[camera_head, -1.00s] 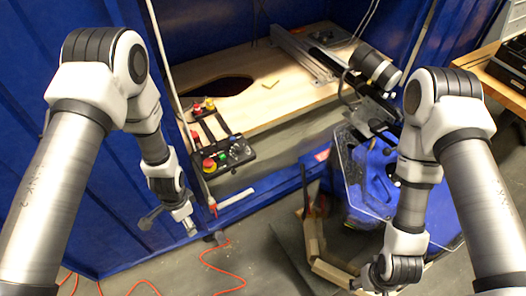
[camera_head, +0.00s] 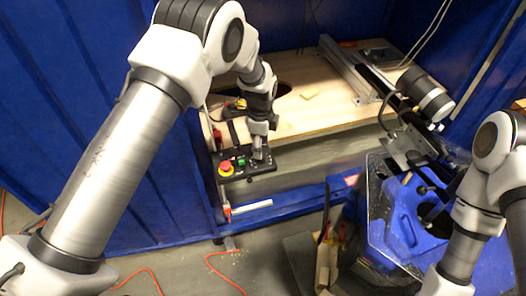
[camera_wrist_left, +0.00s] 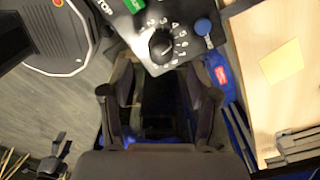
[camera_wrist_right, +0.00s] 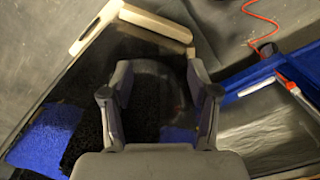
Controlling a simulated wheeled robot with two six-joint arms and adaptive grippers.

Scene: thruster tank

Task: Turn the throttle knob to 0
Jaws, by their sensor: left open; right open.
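The throttle knob (camera_wrist_left: 162,44) is a black dial with a white numbered scale on a black control box, seen in the left wrist view just beyond the fingertips. In the head view the control box (camera_head: 234,174) sits at the front edge of the wooden bench, and my left arm hides the knob. My left gripper (camera_wrist_left: 160,75) is open, its fingers apart and short of the knob, holding nothing. It points down over the box's right part in the head view (camera_head: 259,155). My right gripper (camera_wrist_right: 163,75) is open and empty over the floor area; its fingers are outside the head view.
The box also carries a red emergency stop button (camera_head: 226,169), a green button (camera_wrist_left: 119,8) and a blue button (camera_wrist_left: 203,27). The wooden bench (camera_head: 320,110) has a metal rail (camera_head: 350,70). A blue tank structure (camera_head: 400,215) stands at the right.

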